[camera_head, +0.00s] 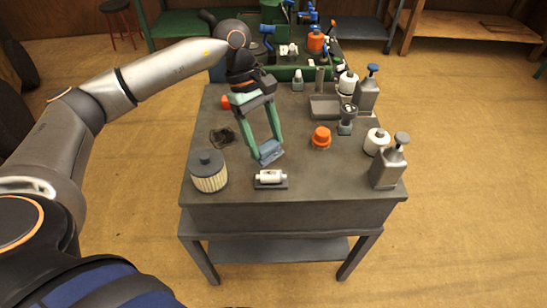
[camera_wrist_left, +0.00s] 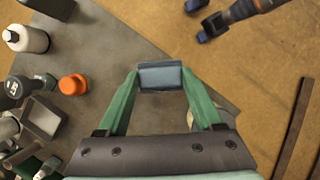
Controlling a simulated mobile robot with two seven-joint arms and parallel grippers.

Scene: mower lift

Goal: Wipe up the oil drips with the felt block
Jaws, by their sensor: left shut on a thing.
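My left gripper (camera_head: 268,153) is shut on the blue-grey felt block (camera_head: 267,155) above the front middle of the dark table. In the left wrist view the felt block (camera_wrist_left: 160,76) sits between the green fingertips, with open space between the fingers behind it. A dark irregular patch (camera_head: 221,137) lies on the table left of the gripper; I cannot tell if it is oil. No other drips are clear, and the table under the block is partly hidden. My right gripper (camera_wrist_left: 203,20) shows only in the left wrist view, with blue fingers apart and empty.
On the table (camera_head: 300,205), a ribbed filter (camera_head: 208,178) and a white cylinder on a base (camera_head: 270,177) stand in front. An orange cap (camera_head: 321,138), a tray (camera_head: 322,106), a white bottle (camera_head: 377,141) and a grey pump bottle (camera_head: 389,168) stand right.

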